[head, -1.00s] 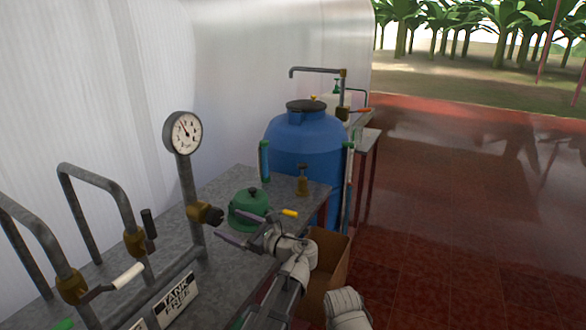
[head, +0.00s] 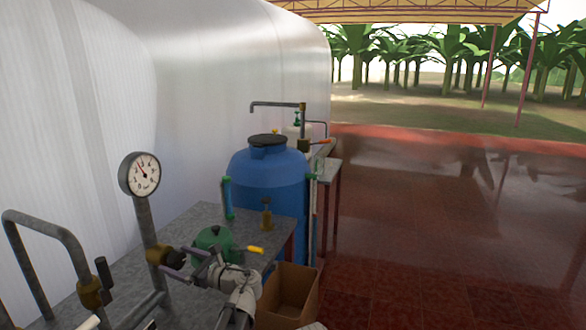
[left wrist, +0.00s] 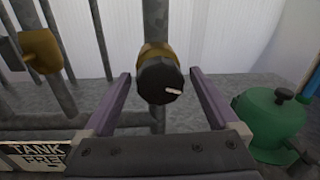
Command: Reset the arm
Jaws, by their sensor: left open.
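My left gripper (head: 173,260) is open, with its two purple-grey fingers spread at the gauge pipe's valve. The valve's round black knob (left wrist: 160,80) has a white mark and a brass body. In the left wrist view the knob appears between the two fingertips, with a visible gap on each side. I cannot tell how deep it sits between them. In the head view the valve (head: 165,256) is partly covered by the fingers. My right gripper is not in view.
A round gauge (head: 139,174) tops the pipe. A green lidded pot (head: 212,240) stands close beside my left gripper on the grey bench (head: 195,222). A blue tank (head: 268,175) is behind. A cardboard box (head: 290,292) sits on the floor. Red floor is clear at right.

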